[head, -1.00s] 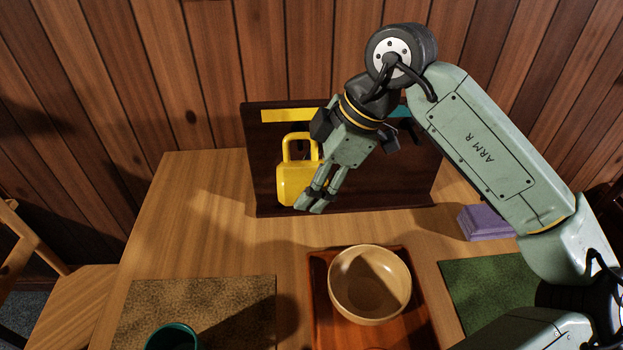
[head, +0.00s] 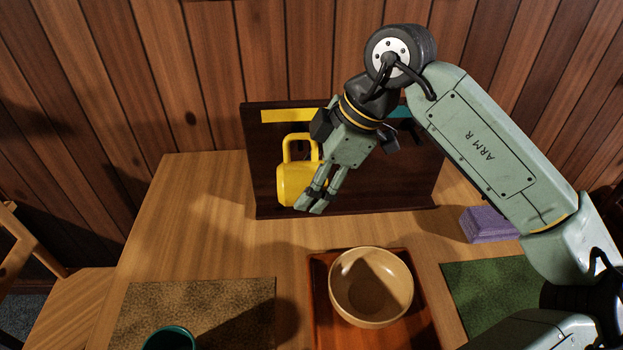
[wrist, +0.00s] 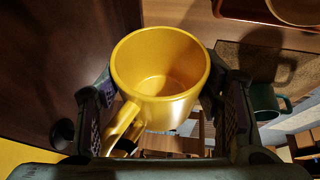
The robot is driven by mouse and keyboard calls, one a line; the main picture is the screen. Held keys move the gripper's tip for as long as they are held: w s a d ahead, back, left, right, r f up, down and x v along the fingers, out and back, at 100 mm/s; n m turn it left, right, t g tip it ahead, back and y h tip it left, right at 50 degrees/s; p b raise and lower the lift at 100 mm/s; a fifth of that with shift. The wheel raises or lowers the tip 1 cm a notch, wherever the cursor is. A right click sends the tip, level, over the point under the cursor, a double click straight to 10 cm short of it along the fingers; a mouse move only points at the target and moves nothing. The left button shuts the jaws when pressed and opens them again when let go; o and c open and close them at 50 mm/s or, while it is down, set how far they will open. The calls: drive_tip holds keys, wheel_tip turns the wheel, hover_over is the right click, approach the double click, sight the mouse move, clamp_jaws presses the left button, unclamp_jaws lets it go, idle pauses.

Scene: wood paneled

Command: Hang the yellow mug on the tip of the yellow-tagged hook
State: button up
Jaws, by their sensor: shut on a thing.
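The yellow mug (head: 292,184) is in front of the dark rack board (head: 384,185) in the head view, its handle pointing up. My gripper (head: 316,204) is shut on the mug's body from the right. In the wrist view the mug (wrist: 158,66) sits between my two finger pads (wrist: 160,105), its open mouth facing the camera and its handle at lower left. A yellow tag (head: 287,115) is on the board's top left, above the mug. The hook under it is not clearly visible, so I cannot tell whether the handle touches it.
A teal tag (head: 400,112) is partly behind my arm. A tan bowl (head: 370,287) stands on a wooden tray (head: 325,330). A purple block (head: 486,224) is at right, a teal mug (head: 170,338) at front left.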

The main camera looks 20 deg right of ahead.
drive_tip(key=shift+f, duration=0.1)
idle(0.6)
drive_tip(key=o, duration=1.4)
drive_tip(key=v, duration=1.2)
drive_tip(key=shift+s+f, duration=0.1)
drive_tip(key=shift+s, duration=0.05)
